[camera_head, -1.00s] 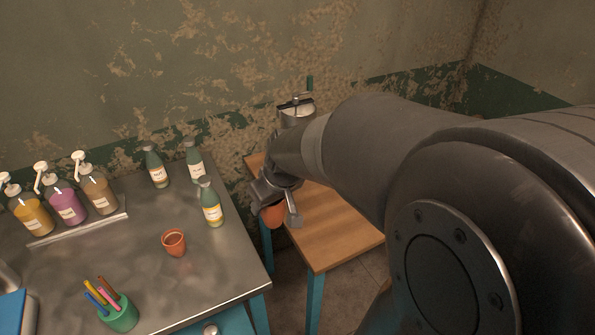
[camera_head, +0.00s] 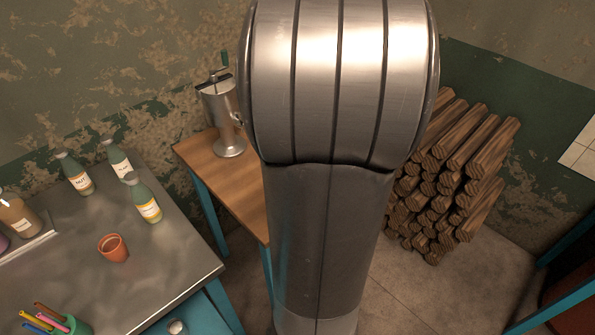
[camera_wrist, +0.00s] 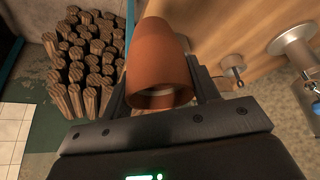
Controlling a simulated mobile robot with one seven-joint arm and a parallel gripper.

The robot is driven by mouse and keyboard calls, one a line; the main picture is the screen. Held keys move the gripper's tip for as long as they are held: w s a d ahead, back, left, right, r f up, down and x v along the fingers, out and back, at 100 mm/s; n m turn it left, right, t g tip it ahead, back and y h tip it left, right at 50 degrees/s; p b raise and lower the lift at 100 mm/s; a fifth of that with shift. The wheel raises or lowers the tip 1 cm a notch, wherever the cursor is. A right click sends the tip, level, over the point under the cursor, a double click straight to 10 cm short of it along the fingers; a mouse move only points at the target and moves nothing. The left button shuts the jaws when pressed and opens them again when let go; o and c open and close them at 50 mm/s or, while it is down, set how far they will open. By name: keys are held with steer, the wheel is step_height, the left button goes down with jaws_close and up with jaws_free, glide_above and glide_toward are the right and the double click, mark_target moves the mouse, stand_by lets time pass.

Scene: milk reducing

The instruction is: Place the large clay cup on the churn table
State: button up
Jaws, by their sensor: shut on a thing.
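A terracotta clay cup (camera_wrist: 160,50) is held between the fingers of my gripper (camera_wrist: 163,65) in the wrist view. The cup is tilted in that picture, and part of its opening shows towards the palm. The wooden churn table (camera_head: 225,170) with blue legs stands left of my arm in the head view, partly hidden by it. Its wooden top also shows beyond the cup in the wrist view (camera_wrist: 240,25). The metal churn (camera_head: 222,110) stands at the table's back end. My gripper and the held cup are hidden behind my arm in the head view.
A smaller-looking clay cup (camera_head: 113,248) stands on the metal counter (camera_head: 165,275), near several bottles and a green pen holder (camera_head: 75,326). A stacked pile of logs (camera_head: 450,175) lies on the floor right of my arm. The churn table's visible front is bare.

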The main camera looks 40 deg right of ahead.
steer(key=shift+w+a+f, duration=0.7)
steer(key=shift+w+f, duration=0.8)
steer(key=shift+f, duration=0.15)
steer(key=shift+w+a+f, duration=0.75)
steer(key=shift+w+f, duration=0.75)
steer(key=shift+f, duration=0.2)
steer(key=shift+w+a+f, duration=0.7)
steer(key=shift+w+f, duration=0.8)
steer(key=shift+f, duration=0.15)
steer(key=shift+f, duration=0.15)
steer(key=o, duration=1)
steer(key=shift+v, duration=6.15)
